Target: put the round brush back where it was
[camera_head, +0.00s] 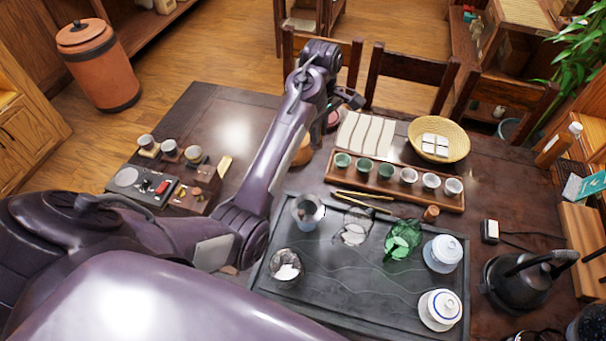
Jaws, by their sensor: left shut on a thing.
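My left arm reaches from the lower left across the table to its far edge. My left gripper (349,100) is over the far edge, near the chairs, and seen from behind. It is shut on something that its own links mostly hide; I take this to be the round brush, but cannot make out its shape. A small reddish thing (333,119) shows just below the gripper; I cannot tell whether they touch. A brown rounded thing (303,151) is partly hidden behind my forearm. My right gripper is not in view.
A dark tea tray (350,287) carries glassware, a green piece (402,240) and two lidded white cups. Behind it stand a wooden cup rack (448,202), pale strips (366,136) and a wicker basket (463,141). A black kettle (519,285) stands at right. The table's far left is clear.

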